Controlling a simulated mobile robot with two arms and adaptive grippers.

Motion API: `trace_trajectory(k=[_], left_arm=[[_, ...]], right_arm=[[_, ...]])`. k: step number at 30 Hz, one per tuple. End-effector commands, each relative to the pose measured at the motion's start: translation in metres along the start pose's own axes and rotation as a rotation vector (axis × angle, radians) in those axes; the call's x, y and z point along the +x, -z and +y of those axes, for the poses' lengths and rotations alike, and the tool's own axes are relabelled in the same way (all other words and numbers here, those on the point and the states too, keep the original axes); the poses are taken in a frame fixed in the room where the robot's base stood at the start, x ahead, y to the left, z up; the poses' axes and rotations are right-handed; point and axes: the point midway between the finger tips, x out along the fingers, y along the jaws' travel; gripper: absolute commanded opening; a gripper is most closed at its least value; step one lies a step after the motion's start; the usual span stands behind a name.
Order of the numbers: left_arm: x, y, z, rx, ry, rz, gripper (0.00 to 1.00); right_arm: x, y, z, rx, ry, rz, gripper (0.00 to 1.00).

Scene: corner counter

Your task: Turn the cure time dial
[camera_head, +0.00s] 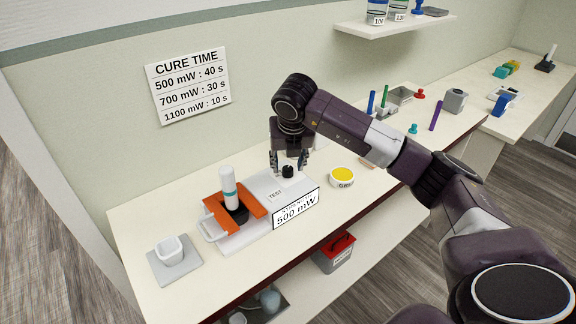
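The dial (288,171) is a small black knob on the top of a white box-shaped unit (258,197) on the counter. A plate on the unit's front reads 500 mW (296,210). The "CURE TIME" sign (188,86) on the wall lists 500 mW : 40 s, 700 mW : 30 s and 1100 mW : 10 s. My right gripper (288,161) points down over the dial, with its fingers apart on either side of it. I cannot tell whether either finger touches the dial. The dial's marks are too small to read. My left gripper is not in view.
A yellow-topped cup (342,176) stands close on the right. A white cup (169,250) sits on a grey pad at the far left. A shelf (400,27) hangs above.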

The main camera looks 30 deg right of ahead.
Motion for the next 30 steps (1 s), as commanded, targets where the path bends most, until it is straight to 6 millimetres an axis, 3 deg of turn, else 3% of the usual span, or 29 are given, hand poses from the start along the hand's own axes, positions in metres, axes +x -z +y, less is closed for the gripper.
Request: trace_trajectory(k=[9, 15, 30], left_arm=[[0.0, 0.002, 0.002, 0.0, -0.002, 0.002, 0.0], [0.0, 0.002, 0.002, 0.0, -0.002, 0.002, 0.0], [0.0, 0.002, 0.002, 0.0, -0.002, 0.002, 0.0]], right_arm=[[-0.069, -0.002, 0.0, 0.001, -0.003, -0.006, 0.39], [-0.097, -0.001, 0.0, 0.001, -0.002, -0.004, 0.39], [-0.105, 0.0, 0.0, 0.001, -0.001, -0.002, 0.39]])
